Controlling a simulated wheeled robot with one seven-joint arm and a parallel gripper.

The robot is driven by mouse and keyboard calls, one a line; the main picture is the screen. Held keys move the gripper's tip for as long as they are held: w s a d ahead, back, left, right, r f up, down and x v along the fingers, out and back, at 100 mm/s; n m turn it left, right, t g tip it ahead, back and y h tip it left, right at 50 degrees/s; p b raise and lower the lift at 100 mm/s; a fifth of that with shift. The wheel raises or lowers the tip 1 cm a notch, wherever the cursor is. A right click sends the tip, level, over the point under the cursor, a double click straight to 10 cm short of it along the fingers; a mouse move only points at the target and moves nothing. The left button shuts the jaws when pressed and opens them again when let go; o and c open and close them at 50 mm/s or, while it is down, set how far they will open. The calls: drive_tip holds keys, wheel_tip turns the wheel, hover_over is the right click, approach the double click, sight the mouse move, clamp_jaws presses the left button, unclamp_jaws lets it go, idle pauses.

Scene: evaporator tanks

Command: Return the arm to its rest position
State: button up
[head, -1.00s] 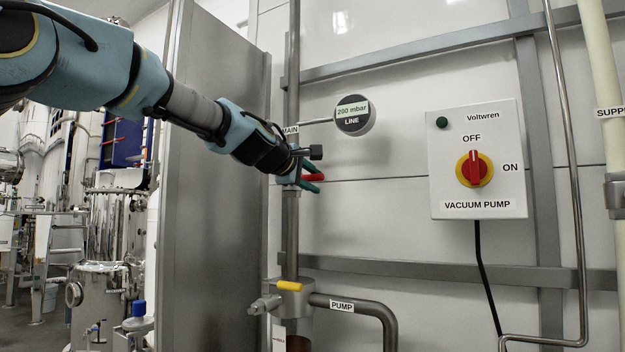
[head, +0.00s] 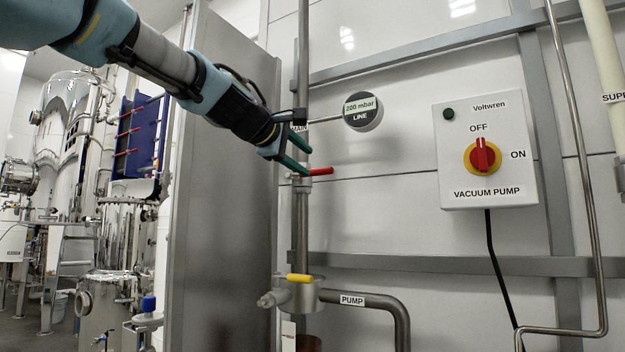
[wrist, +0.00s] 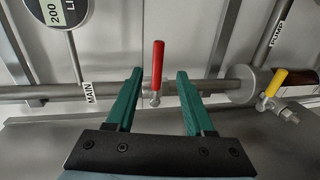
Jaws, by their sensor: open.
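My gripper (head: 306,160) is open in the head view, its green fingers close to the MAIN pipe, just above and left of the red valve handle (head: 321,171). That handle points right, crosswise to the upright pipe (head: 301,220). In the wrist view my gripper (wrist: 158,76) has its two green fingers spread. The red handle (wrist: 157,62) shows in the gap between them, with no finger visibly touching it. The arm reaches in from the upper left and is still extended. The valve body is partly hidden in the head view.
A steel panel (head: 225,200) stands left of the pipe. A yellow valve handle (head: 299,278) sits lower, by the PUMP pipe (head: 380,302). A round gauge (head: 362,112) reads 200 mbar. The vacuum pump switch box (head: 484,150) is right. Tanks (head: 70,130) stand far left.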

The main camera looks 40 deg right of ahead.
drive_tip(key=shift+v, duration=0.85)
drive_tip(key=w+a+f+t+y+p, duration=0.1)
drive_tip(key=w+a+f+y, duration=0.2)
drive_tip(key=w+a+f, duration=0.4)
drive_tip(key=w+a+f+t+y+p, duration=0.1)
drive_tip(key=w+a+f+y+p, duration=0.2)
drive_tip(key=w+f, duration=0.45)
drive_tip(key=w+a+f+m+y+p, duration=0.15)
drive_tip(key=a+f+y, duration=0.25)
drive_tip(key=a+f, duration=1)
drive_tip(key=s+a+f+g+y+p, duration=0.1)
drive_tip(key=s+a+f, duration=0.3)
drive_tip(key=a, duration=0.5)
drive_tip(key=s+a+f+m+g+y+p, duration=0.1)
drive_tip(key=s+a+f, duration=0.3)
drive_tip(key=a, duration=0.5)
drive_tip(key=s+a+f+m+g+y+p, duration=0.1)
drive_tip(key=s+a+f+g+y, duration=0.1)
drive_tip(key=a+f, duration=0.5)
drive_tip(key=shift+s+a+f+y+p, duration=0.25)
drive_tip(key=shift+s+a+y+p, duration=0.2)
drive_tip(key=shift+s+a, duration=0.65)
